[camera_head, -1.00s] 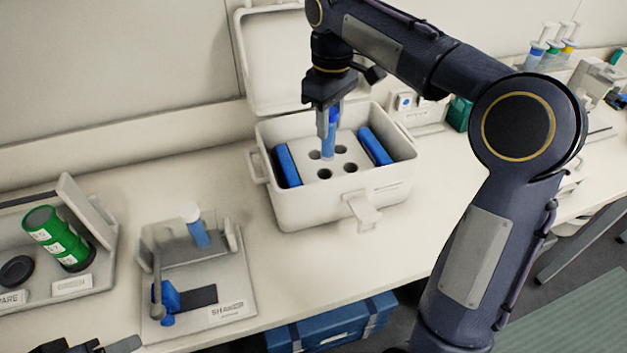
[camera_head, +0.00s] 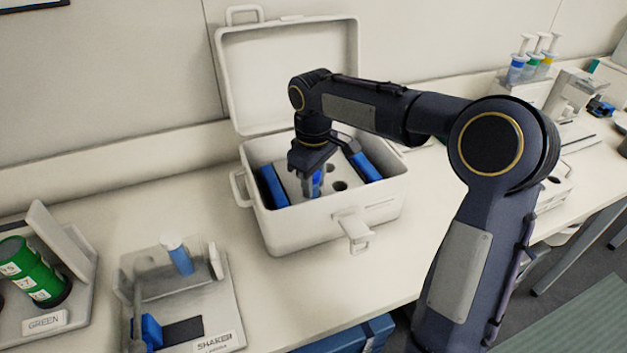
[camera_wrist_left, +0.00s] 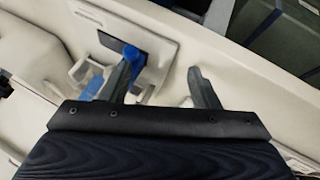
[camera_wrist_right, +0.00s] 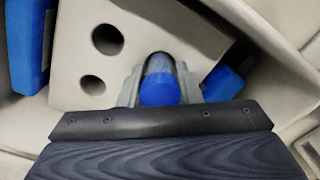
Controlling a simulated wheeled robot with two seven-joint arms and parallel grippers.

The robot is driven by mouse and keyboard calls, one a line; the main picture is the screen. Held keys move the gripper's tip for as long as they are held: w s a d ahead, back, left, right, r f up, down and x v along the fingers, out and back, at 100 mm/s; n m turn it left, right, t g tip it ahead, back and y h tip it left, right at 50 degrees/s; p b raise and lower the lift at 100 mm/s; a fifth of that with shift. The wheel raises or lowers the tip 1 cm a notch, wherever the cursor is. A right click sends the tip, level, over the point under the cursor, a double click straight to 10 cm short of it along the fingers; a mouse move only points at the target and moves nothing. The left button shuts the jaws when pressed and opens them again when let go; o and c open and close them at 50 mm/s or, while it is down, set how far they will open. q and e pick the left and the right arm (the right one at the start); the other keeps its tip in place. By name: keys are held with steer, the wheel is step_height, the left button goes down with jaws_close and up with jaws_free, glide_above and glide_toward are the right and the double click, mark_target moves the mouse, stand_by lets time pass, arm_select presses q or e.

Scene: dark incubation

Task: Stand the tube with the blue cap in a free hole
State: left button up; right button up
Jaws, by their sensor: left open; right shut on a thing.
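The tube with the blue cap (camera_head: 317,181) is upright between the fingers of my right gripper (camera_head: 311,190), low at the pale block in the open white box (camera_head: 330,230). The right wrist view shows its blue cap (camera_wrist_right: 160,88) from above, with a finger on each side. The tube's lower end is hidden, so how deep it sits in a hole cannot be told. The block (camera_wrist_right: 130,20) shows two empty holes, one at the top (camera_wrist_right: 107,39) and one below it (camera_wrist_right: 92,85). My left gripper (camera_wrist_left: 163,80) is open and empty above the bench; the head view does not show it.
Blue packs (camera_head: 272,187) (camera_head: 365,166) stand at both sides of the block in the box. The box's lid (camera_head: 290,70) is raised behind.

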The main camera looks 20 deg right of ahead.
steer(key=shift+f, duration=0.15)
steer(key=o, duration=1)
steer(key=shift+c, duration=0.2)
step_height(320, 180, up, 12)
steer(key=p, duration=0.1)
steer(key=s+f+m+t, duration=0.1)
steer(key=s, duration=0.4)
steer(key=s+f+m+t+y, duration=0.1)
steer(key=s, duration=0.4)
steer(key=s+f+m+t+y, duration=0.1)
steer(key=s, duration=0.4)
steer(key=shift+s+d+m, duration=0.1)
steer(key=shift+d+m, duration=0.2)
steer(key=shift+d, duration=0.05)
steer(key=s+a+f+m+t+y, duration=0.1)
steer(key=s+a+f+m+t, duration=0.1)
steer(key=s+f, duration=0.6)
steer(key=shift+s+a+f+m+t+y, duration=0.35)
steer(key=shift+s+a+m, duration=0.55)
steer(key=shift+m, duration=0.3)
